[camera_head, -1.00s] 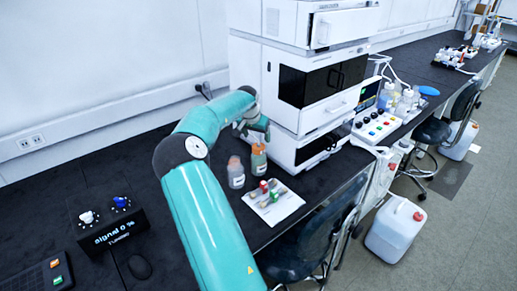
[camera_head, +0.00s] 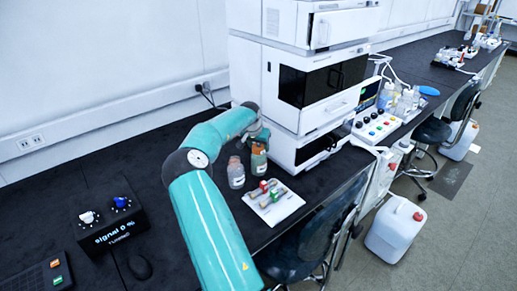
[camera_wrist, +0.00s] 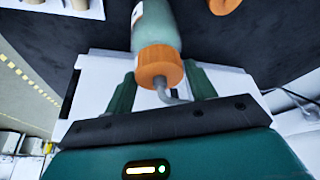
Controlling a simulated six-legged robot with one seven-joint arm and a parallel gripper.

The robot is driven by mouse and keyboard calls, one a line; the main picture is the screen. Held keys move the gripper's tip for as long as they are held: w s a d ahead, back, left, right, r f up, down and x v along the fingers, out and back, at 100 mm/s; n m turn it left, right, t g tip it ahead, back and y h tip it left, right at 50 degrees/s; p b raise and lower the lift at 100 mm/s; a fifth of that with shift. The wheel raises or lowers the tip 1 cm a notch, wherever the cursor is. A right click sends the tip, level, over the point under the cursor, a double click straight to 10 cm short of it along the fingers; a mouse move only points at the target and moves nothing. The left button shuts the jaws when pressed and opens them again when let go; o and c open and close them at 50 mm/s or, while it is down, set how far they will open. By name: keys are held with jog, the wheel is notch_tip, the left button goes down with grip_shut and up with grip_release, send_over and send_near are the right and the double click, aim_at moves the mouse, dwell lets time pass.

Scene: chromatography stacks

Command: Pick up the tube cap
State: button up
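An orange tube cap (camera_wrist: 160,67), with a bent grey tube standing out of it, sits on a greenish bottle (camera_wrist: 158,25). In the head view this bottle (camera_head: 259,164) stands on the black bench by the white instrument stack, partly covered by my arm's end. My gripper (camera_wrist: 162,73) is at the cap, its two teal fingers apart, one on each side. The cap nearly fills the gap; I cannot tell whether the fingers touch it. In the head view my gripper (camera_head: 262,138) is just above the bottle, its fingertips hard to make out.
A second bottle (camera_head: 236,173) stands close to the left. A white tray (camera_head: 289,211) with tubes and red and green caps lies in front, near the bench edge. The white instrument stack (camera_head: 295,119) rises close to the right. Bare bench lies left of the bottles.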

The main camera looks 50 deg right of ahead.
jog(key=c, duration=0.5)
jog(key=shift+c, duration=0.2)
